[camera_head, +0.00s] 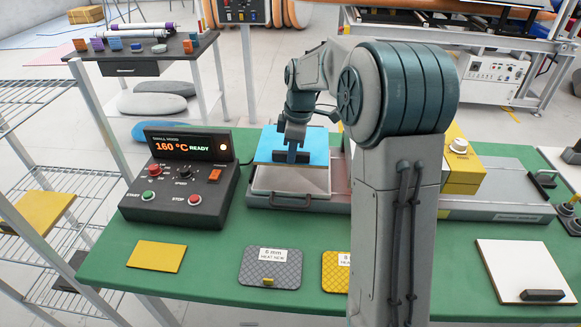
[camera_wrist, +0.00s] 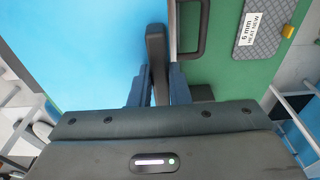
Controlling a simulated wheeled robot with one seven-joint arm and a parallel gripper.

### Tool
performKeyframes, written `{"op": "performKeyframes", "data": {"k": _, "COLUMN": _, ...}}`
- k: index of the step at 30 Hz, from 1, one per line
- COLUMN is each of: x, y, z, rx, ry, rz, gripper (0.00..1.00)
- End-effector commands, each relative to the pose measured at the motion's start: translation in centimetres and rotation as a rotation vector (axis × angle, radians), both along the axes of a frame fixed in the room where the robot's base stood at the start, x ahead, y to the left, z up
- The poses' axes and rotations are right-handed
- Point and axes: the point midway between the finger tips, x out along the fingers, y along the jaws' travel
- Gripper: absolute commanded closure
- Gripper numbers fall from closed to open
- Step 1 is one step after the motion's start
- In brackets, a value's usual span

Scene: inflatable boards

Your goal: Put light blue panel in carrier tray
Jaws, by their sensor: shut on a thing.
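The light blue panel (camera_head: 300,138) is a flat square with a dark bar handle along its near edge. It fills the left of the wrist view (camera_wrist: 75,50). My gripper (camera_head: 291,154) is shut on the handle, and the wrist view shows the fingers (camera_wrist: 158,80) on both sides of the dark bar. The carrier tray (camera_head: 290,181) is pale, with a dark front handle, and lies below and in front of the panel. The panel overlaps its back part in the head view. I cannot tell whether the panel touches the tray.
A control box (camera_head: 180,180) reading 160 °C READY stands left of the tray. On the green table (camera_head: 215,235) lie a yellow panel (camera_head: 156,256), a grey 6 mm plate (camera_head: 271,268) and a partly hidden yellow plate (camera_head: 336,270). A white panel (camera_head: 520,265) lies at right, a yellow block (camera_head: 463,170) behind.

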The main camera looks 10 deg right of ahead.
Motion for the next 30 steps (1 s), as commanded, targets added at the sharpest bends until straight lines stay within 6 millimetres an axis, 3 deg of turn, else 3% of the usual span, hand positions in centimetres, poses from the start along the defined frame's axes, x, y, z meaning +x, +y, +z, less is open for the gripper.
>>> {"op": "performKeyframes", "data": {"k": 6, "x": -0.1, "y": 0.0, "z": -3.9, "rx": 0.001, "ry": 0.002, "rz": 0.0, "gripper": 1.0}}
{"op": "performKeyframes", "data": {"k": 13, "x": -0.1, "y": 0.0, "z": -5.8, "rx": 0.001, "ry": 0.002, "rz": 0.0, "gripper": 1.0}}
{"op": "performKeyframes", "data": {"k": 18, "x": -0.1, "y": 0.0, "z": -8.2, "rx": 0.0, "ry": 0.003, "rz": 0.0, "gripper": 1.0}}
{"op": "performKeyframes", "data": {"k": 29, "x": 0.0, "y": 0.0, "z": -8.9, "rx": 0.0, "ry": -0.001, "rz": 0.0, "gripper": 1.0}}
{"op": "performKeyframes", "data": {"k": 30, "x": 0.0, "y": 0.0, "z": -9.0, "rx": 0.0, "ry": 0.0, "rz": 0.0, "gripper": 0.81}}
